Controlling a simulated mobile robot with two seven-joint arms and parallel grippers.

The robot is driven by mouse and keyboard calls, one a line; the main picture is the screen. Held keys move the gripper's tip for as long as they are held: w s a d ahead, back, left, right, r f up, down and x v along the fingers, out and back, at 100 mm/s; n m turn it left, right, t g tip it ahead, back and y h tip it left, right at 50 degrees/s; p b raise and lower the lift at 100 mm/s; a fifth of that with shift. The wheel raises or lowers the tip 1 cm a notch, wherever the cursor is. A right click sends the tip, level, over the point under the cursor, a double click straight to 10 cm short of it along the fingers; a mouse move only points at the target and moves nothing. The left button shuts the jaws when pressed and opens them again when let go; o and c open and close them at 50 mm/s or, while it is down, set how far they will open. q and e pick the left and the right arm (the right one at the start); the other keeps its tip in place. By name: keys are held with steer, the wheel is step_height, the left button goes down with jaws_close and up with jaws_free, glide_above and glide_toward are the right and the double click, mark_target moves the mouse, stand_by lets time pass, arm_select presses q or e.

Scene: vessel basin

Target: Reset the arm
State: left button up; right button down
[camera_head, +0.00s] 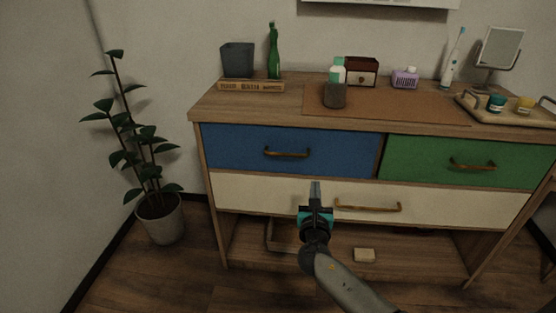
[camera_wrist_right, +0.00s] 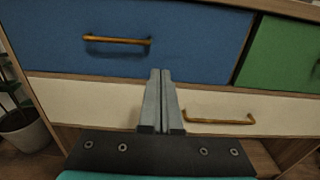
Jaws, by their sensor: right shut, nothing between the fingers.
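My right gripper (camera_head: 315,190) is shut and empty, held in front of the wooden dresser (camera_head: 198,165). Its fingers point up toward the dresser front, near the lower edge of the blue drawer (camera_head: 235,150) and the cream drawer (camera_head: 260,190). In the right wrist view the two fingers (camera_wrist_right: 162,80) lie together, between the blue drawer's handle (camera_wrist_right: 117,40) and the cream drawer's handle (camera_wrist_right: 218,120). I cannot tell whether they touch the dresser. All drawers look closed. My left gripper is not in view.
A potted plant (camera_head: 160,220) stands on the floor left of the dresser. The top holds a grey container (camera_head: 237,59), a green bottle (camera_head: 273,52), a dark cup (camera_head: 334,95), a purple item (camera_head: 404,79) and a tray (camera_head: 500,117). A small block (camera_head: 364,255) lies on the lower shelf.

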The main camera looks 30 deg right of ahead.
steer(key=shift+f, duration=0.1)
steer(key=s+a+f+m+g+y+p, duration=0.25)
steer(key=s+f+m+g, duration=0.35)
steer(key=f, duration=0.5)
steer(key=s+a+f+m+g+y+p, duration=0.1)
steer(key=s+a+f+m+y+p, duration=0.2)
steer(key=s+f, duration=0.7)
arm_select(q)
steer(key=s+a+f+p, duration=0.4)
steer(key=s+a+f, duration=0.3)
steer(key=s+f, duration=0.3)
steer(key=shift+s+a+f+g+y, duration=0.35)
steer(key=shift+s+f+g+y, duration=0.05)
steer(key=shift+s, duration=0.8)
arm_select(e)
steer(key=s+a+f+m+g+y, duration=0.1)
steer(key=s+a+f+m+g, duration=0.1)
steer(key=s+m, duration=0.4)
steer(key=s+a+f+m+g+y, duration=0.1)
steer(key=s+a+f+m, duration=0.2)
steer(key=s, duration=0.8)
steer(key=s+a+f+m+g+y, duration=0.2)
steer(key=s+f+m, duration=0.3)
steer(key=s+m, duration=0.3)
steer(key=shift+s+a+f+m+g, duration=0.2)
steer(key=shift+a+f+m+g, duration=0.1)
steer(key=shift+a+m, duration=0.1)
